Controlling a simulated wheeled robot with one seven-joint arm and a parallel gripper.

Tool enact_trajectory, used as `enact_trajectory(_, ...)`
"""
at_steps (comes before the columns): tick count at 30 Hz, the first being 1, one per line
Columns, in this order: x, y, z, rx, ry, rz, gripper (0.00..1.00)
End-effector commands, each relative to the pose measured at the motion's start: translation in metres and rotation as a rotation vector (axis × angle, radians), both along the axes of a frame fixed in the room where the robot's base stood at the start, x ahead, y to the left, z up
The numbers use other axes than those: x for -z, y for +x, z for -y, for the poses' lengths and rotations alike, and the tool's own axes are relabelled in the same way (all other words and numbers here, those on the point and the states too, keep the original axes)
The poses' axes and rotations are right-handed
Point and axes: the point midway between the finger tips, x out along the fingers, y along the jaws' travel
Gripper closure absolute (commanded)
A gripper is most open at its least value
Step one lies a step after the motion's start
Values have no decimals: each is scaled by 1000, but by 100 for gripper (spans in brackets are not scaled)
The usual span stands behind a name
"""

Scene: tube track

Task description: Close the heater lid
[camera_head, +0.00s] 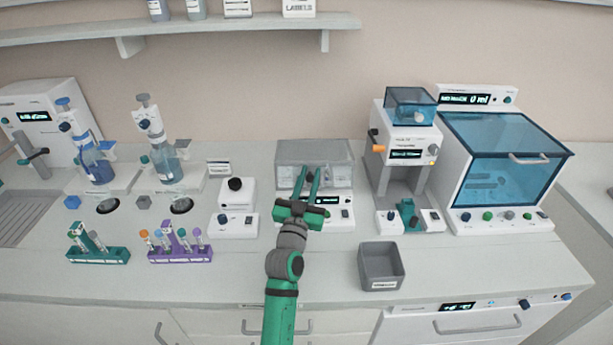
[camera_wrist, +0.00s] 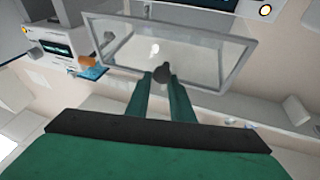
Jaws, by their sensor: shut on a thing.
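The heater (camera_head: 339,198) is a white bench unit with a small lit display, in the middle of the counter in the head view. Its grey, see-through lid (camera_head: 290,152) is at its top and back; I cannot tell its exact angle. In the wrist view the lid (camera_wrist: 222,52) is a clear panel in a pale frame. My gripper (camera_head: 313,172) reaches the lid's front from the near side. In the wrist view its green fingers (camera_wrist: 162,78) are shut on a dark knob (camera_wrist: 162,71) at the lid's edge. The gripper hides part of the heater's front.
A white instrument with a blue top (camera_head: 410,105) stands close on the right, beside a blue-windowed cabinet (camera_head: 508,165). A small white device (camera_head: 236,194) is on the left. A grey bin (camera_head: 381,266) and tube racks (camera_head: 180,254) stand nearer the front.

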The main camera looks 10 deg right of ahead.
Motion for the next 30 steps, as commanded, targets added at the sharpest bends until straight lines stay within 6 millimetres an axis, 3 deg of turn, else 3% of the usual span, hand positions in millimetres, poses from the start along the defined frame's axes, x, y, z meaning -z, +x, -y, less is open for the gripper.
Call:
enact_trajectory(1, 19, 4, 7, 13, 8, -38, 100)
enact_trajectory(4, 19, 4, 7, 12, 9, -38, 100)
enact_trajectory(5, 19, 4, 7, 12, 9, -38, 72)
enact_trajectory(6, 18, 4, 8, 12, 9, -38, 63)
enact_trajectory(23, 18, 3, 0, 4, 7, -37, 62)
enact_trajectory(30, 20, -19, -10, -1, 3, -28, 62)
